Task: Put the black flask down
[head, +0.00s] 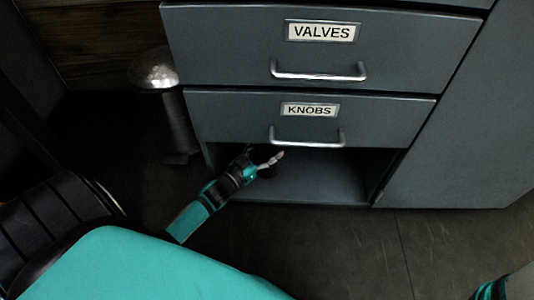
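My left gripper (270,163) is at the mouth of the open bottom compartment (325,180) of the grey cabinet, just below the KNOBS drawer. One pale fingertip shows, pointing right. A small dark shape (267,172) lies at the fingers against the dark interior. I cannot tell whether it is the black flask, part of the gripper or shadow. The flask is not clearly visible anywhere. Whether the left fingers are open or shut is unclear. My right gripper is out of view.
The VALVES drawer (318,55) and the KNOBS drawer (310,118) are shut, with bar handles above my gripper. A bin-like cylinder with a shiny domed top (153,70) stands left of the cabinet. The dark floor (350,245) in front is clear.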

